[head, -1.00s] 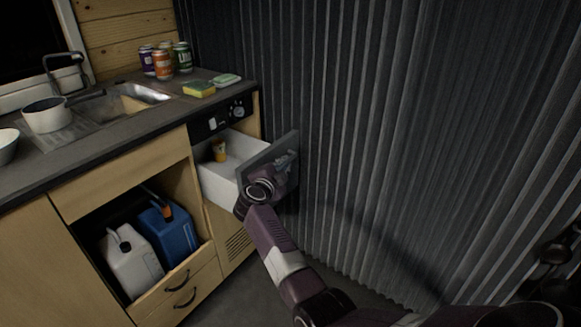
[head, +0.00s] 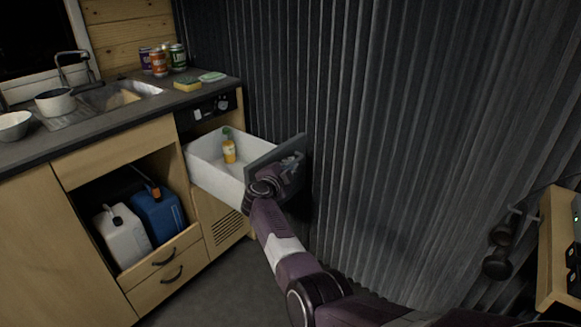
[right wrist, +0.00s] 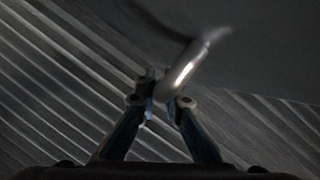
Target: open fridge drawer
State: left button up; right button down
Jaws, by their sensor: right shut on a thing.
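The fridge drawer (head: 207,172) is a white bin with a dark grey front panel (head: 262,160), pulled well out of the wooden counter. A yellow-orange bottle with a green top (head: 229,148) stands inside it. My right gripper (head: 290,165) is at the outer face of the panel, partly hidden behind my own wrist. In the right wrist view the right gripper (right wrist: 162,98) is shut on a shiny metal handle (right wrist: 183,68), which joins the dark panel. My left gripper is not in view.
A blue canister (head: 158,216) and a white canister (head: 122,238) stand in an open cabinet left of the drawer. Cans (head: 159,62) and a sponge (head: 187,84) are on the worktop. A corrugated dark curtain (head: 400,130) fills the right side. Grey floor is bare in front.

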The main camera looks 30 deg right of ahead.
jog(key=shift+s+f, duration=0.15)
jog(key=c, duration=2.3)
grip_release()
jog(key=shift+a, duration=0.1)
jog(key=v, duration=0.7)
jog(key=shift+s+a, duration=0.1)
jog(key=shift+a, duration=0.05)
